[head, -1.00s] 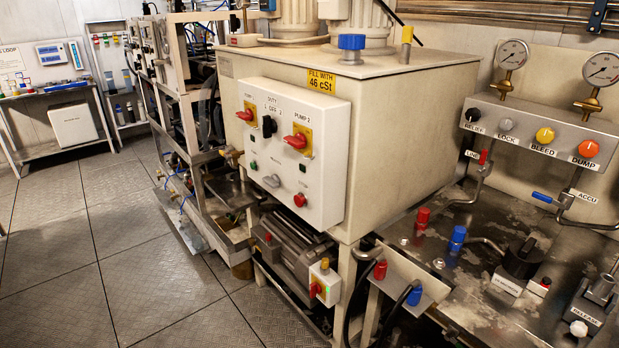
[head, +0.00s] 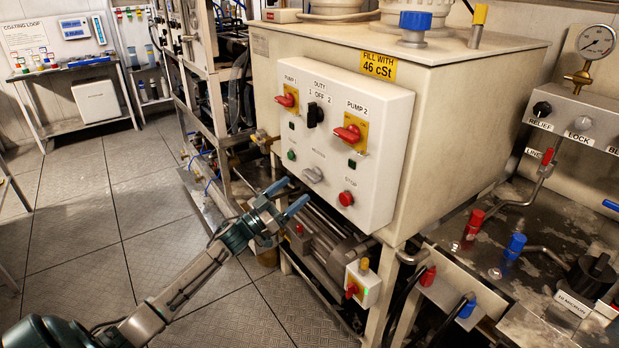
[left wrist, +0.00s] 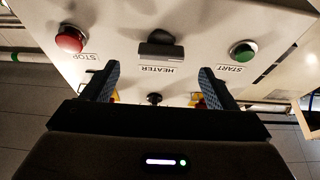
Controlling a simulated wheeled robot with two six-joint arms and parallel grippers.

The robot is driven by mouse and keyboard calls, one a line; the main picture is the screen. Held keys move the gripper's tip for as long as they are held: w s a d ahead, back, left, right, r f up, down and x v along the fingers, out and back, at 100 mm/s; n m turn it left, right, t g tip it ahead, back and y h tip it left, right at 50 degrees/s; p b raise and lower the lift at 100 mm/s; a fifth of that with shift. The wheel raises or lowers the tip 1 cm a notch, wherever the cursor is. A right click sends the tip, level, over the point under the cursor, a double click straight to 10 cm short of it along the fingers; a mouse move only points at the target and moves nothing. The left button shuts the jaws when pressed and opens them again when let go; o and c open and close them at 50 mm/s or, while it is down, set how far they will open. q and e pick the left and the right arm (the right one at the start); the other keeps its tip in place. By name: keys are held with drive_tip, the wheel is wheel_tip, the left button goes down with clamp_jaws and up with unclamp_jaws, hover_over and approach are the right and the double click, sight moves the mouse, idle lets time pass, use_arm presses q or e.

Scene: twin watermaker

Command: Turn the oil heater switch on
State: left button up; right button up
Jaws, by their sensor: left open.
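The oil heater switch (head: 313,175) is a grey rotary knob low on the white control panel (head: 384,178), between the green start button (head: 291,155) and the red stop button (head: 346,198). In the left wrist view the heater switch (left wrist: 161,50) shows upside down above its HEATER label, its grip bar lying across the picture. My left gripper (head: 287,195) is open and empty, just below and in front of the switch, apart from it. Its blue-tipped fingers (left wrist: 158,82) straddle the switch's column in the wrist view. My right gripper is not in view.
Red pump handles (head: 348,133) and a black duty selector (head: 314,114) sit higher on the panel. A motor (head: 325,240) and a small switch box (head: 361,284) are below. Open floor (head: 110,230) lies left.

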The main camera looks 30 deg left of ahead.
sight(311, 176)
use_arm(q)
drive_tip(key=p+x, duration=0.1)
drive_tip(key=x, duration=0.5)
drive_tip(key=shift+a+f, duration=0.1)
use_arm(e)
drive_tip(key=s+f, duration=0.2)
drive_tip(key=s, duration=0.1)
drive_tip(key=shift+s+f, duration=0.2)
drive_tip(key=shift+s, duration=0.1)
use_arm(q)
drive_tip(key=c, duration=1)
